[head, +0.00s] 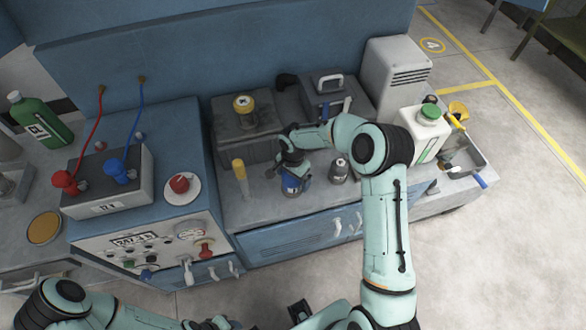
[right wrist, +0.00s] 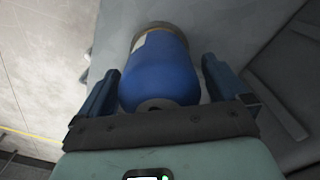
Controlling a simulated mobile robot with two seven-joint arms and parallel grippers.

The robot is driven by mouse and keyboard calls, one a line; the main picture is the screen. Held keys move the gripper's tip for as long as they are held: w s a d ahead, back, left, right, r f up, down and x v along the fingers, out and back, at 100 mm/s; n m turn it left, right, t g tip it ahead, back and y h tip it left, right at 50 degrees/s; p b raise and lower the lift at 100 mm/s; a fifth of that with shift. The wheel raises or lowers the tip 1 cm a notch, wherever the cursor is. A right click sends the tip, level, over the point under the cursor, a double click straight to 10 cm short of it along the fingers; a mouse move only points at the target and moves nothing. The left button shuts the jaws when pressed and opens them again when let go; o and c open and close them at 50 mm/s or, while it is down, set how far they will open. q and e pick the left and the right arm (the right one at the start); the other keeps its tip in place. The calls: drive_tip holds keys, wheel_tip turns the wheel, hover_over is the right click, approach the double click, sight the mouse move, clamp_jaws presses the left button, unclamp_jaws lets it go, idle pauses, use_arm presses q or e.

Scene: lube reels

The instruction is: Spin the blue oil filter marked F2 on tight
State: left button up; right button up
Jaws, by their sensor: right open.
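The blue oil filter (head: 291,184) stands upright on the grey bench top, with a pale marking on its side too small to read for certain. My right gripper (head: 293,168) is over it from above. In the right wrist view the blue filter (right wrist: 160,72) sits between the two fingers of my right gripper (right wrist: 161,68). The fingers are open, one on each side, with a visible gap at least on the right. The filter's far end shows a tan rim. My left arm shows at the bottom left of the head view, but its gripper does not show.
A dark grey canister (head: 339,172) stands close right of the filter, and a yellow-topped tube (head: 239,170) to its left. A white jug (head: 420,133) and a metal tray (head: 463,160) are at right.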

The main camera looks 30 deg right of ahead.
drive_tip(key=shift+f, duration=0.55)
drive_tip(key=c, duration=1.2)
drive_tip(key=shift+f+m+b, duration=0.1)
drive_tip(key=shift+m+b, duration=0.2)
drive_tip(key=shift+c, duration=0.2)
drive_tip(key=m+b, duration=0.2)
drive_tip(key=m, duration=0.1)
drive_tip(key=shift+b, duration=0.3)
drive_tip(key=shift+m+b, duration=0.3)
drive_tip(key=shift+m, duration=0.5)
drive_tip(key=shift+c, duration=0.2)
use_arm(q)
drive_tip(key=f, duration=0.1)
drive_tip(key=s+f, duration=0.1)
drive_tip(key=f, duration=0.1)
drive_tip(key=s+f, duration=0.1)
drive_tip(key=shift+f, duration=0.15)
drive_tip(key=shift+s, duration=0.1)
use_arm(e)
drive_tip(key=shift+d, duration=0.1)
